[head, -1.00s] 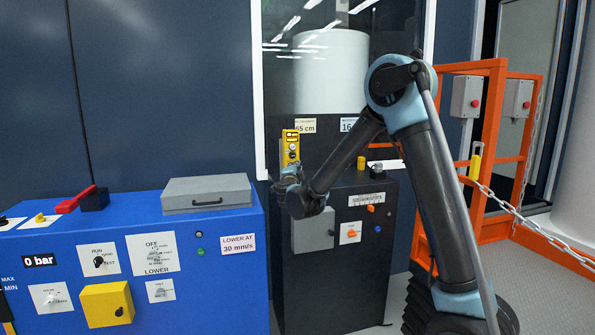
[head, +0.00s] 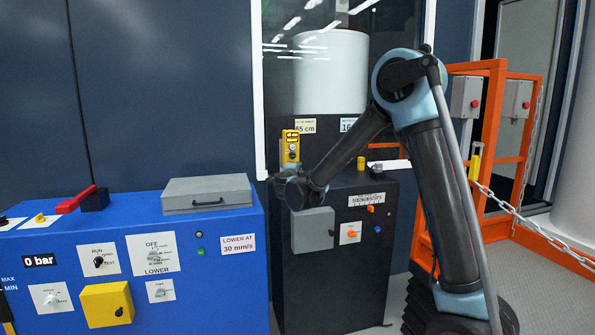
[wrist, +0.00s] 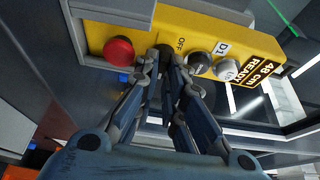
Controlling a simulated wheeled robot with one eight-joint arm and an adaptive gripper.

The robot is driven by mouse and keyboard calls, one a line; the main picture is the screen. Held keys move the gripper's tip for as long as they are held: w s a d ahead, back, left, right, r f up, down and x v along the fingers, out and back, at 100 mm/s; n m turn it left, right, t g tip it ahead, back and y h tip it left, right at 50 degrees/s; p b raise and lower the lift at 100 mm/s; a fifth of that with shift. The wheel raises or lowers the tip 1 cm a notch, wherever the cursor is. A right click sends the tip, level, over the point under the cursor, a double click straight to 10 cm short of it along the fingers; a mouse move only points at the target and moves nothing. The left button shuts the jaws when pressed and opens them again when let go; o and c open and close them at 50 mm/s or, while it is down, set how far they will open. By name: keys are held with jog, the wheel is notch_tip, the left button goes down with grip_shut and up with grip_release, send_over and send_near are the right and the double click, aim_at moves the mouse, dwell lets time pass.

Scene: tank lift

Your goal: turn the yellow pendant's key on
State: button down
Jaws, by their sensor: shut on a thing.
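The yellow pendant (head: 290,147) hangs upright at the glass above the dark cabinet. In the wrist view the pendant (wrist: 215,35) fills the top, with a red button (wrist: 118,51), an "OFF" label (wrist: 181,43), a grey knob (wrist: 199,62), a "D1" label and a display reading "48 cm READY" (wrist: 257,73). My gripper (wrist: 170,62) is shut on the pendant's key, just beside the "OFF" label. The key is mostly hidden between the fingertips, so its angle is unclear. In the head view my wrist covers the fingers below the pendant.
An orange frame with a chain (head: 505,203) is at right.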

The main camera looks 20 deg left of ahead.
jog(key=shift+w, duration=0.15)
jog(key=c, duration=1.8)
grip_release()
jog(key=shift+o, duration=0.6)
jog(key=shift+w+f, duration=0.1)
jog(key=shift+f, duration=0.05)
jog(key=shift+s, duration=0.2)
jog(key=s+d, duration=0.1)
jog(key=s, duration=0.6)
jog(key=shift+s, duration=0.3)
jog(key=shift+d, duration=0.15)
